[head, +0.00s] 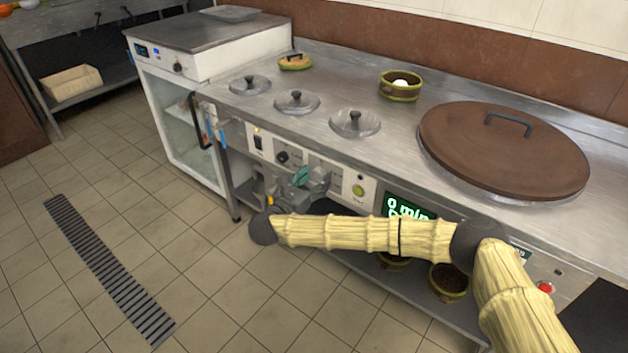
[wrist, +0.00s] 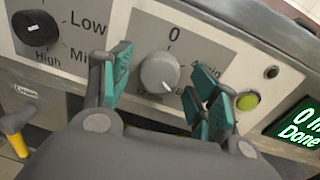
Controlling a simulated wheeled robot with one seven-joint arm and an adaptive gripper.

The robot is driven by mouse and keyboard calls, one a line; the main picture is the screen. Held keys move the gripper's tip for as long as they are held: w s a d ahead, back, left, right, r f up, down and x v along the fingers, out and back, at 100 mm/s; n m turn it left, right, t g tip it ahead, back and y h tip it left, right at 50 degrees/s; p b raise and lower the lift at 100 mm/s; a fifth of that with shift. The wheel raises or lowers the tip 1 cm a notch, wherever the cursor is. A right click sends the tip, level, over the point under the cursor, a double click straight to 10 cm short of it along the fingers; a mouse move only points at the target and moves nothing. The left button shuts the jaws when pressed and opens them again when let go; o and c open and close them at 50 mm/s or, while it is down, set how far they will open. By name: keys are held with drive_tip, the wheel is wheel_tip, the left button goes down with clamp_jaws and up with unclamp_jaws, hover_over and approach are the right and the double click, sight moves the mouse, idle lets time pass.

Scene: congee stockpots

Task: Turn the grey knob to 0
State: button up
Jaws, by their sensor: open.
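The grey knob (wrist: 160,72) is on the white control panel in the wrist view. Its pale pointer mark faces the lower right, away from the 0 printed above it. A "4 min" label is at its upper right, partly covered by a finger. My gripper (wrist: 163,80) is open, with one teal-padded finger left of the knob and the other right of it; whether either touches the knob I cannot tell. In the head view my gripper (head: 306,180) is at the counter's front panel and hides the grey knob.
A black knob (wrist: 36,28) with Low and High labels is to the left. A green button (wrist: 247,101) and a lit green display (wrist: 298,122) are to the right. Lidded pots and a large brown lid (head: 500,150) are on the counter (head: 350,85). The floor in front is clear.

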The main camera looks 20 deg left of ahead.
drive_tip(key=shift+c, duration=0.3)
drive_tip(key=c, duration=0.9)
drive_tip(key=shift+c, duration=0.2)
